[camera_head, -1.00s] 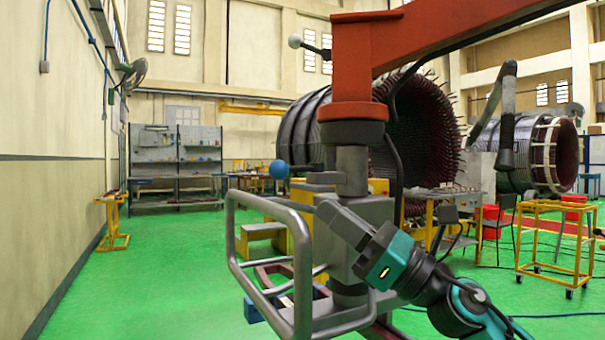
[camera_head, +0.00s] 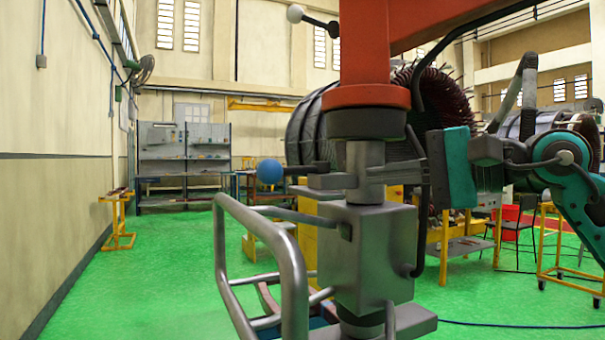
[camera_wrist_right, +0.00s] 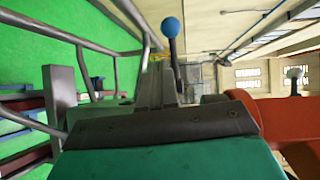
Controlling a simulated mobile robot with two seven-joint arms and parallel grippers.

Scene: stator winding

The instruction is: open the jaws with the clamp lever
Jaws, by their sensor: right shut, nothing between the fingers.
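A lever with a blue ball knob (camera_head: 270,171) sticks out to the left from a grey collar (camera_head: 365,170) under the red arm. A second lever with a white ball knob (camera_head: 295,13) is higher up, on the red arm. I cannot tell from the pictures which is the clamp lever. My right gripper (camera_head: 408,173) is shut and empty, right of the collar, pointing left. Whether it touches the collar is unclear. In the right wrist view, the blue knob (camera_wrist_right: 170,26) is ahead of the fingers (camera_wrist_right: 165,85), apart from them. My left gripper is out of view.
A bent silver tube handle (camera_head: 290,265) stands in front of the grey block (camera_head: 365,250) below the collar. A black cable (camera_head: 422,215) hangs close to my right gripper.

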